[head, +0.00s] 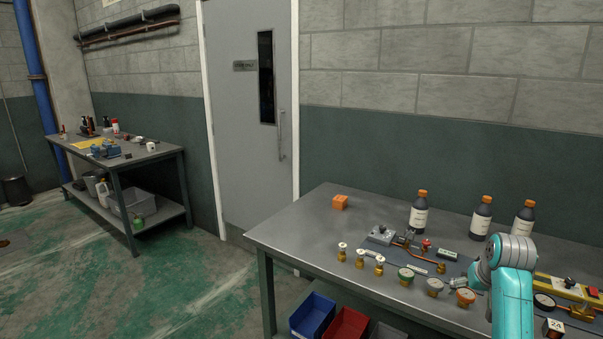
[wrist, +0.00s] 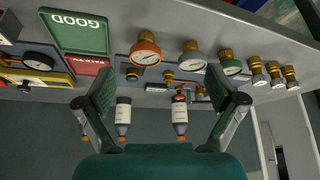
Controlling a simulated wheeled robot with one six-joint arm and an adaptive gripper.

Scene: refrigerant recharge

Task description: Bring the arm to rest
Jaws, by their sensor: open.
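My arm (head: 512,295), teal with a grey joint, reaches over the right part of the grey metal workbench (head: 305,235) in the head view. My gripper (wrist: 161,88) is open in the wrist view, its two dark fingers spread wide with nothing held between them. That view is upside down.
Gauges with orange (head: 465,297), grey (head: 435,287) and green (head: 405,275) rims stand near my arm. Several brass fittings (head: 360,258) stand left of them. Dark bottles (head: 419,212) line the back. An orange block (head: 340,202) sits on the clearer left end. Bins (head: 313,315) are below.

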